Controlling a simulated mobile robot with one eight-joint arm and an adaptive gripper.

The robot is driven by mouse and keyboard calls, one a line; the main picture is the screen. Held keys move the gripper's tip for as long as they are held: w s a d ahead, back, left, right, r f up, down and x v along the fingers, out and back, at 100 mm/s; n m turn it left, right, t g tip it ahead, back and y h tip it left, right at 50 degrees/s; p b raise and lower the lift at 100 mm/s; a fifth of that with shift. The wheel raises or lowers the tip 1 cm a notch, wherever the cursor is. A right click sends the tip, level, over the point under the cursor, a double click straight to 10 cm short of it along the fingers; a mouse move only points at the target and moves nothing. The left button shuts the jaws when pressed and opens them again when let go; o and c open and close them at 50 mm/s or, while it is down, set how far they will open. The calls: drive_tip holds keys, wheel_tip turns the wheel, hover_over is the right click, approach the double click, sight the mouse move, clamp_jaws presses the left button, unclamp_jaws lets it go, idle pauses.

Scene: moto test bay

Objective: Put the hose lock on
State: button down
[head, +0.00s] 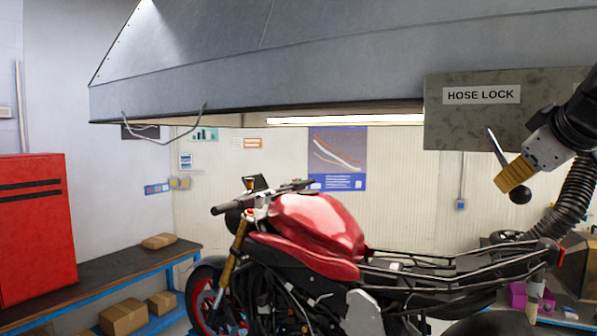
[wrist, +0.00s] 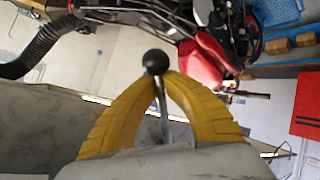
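The grey panel (head: 460,125) on the hood bears a white label (head: 481,94) reading "HOSE LOCK". Below it, at the right of the head view, is a thin metal lever (head: 495,143) with a black ball knob (head: 520,196). My gripper (head: 514,176) has yellow fingers that close around the lever beside the knob. In the wrist view the fingertips (wrist: 160,78) come together at the metal rod (wrist: 163,112), just below the black knob (wrist: 155,62). The fingers hide part of the rod.
A black ribbed hose (head: 572,205) hangs at the right and shows in the wrist view (wrist: 42,48). A red motorcycle (head: 315,228) stands below the grey hood (head: 250,90). A red cabinet (head: 35,230) and a bench with boxes (head: 110,275) are at the left.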

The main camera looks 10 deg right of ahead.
drive_tip(key=shift+s+f, duration=0.1)
drive_tip(key=shift+f, duration=0.1)
drive_tip(key=c, duration=1.5)
unclamp_jaws()
drive_tip(key=shift+s+d, duration=0.1)
drive_tip(key=shift+s+d+r, duration=0.15)
drive_tip(key=shift+s+d, duration=0.1)
drive_tip(key=shift+w+a, duration=0.25)
drive_tip(key=v, duration=1.2)
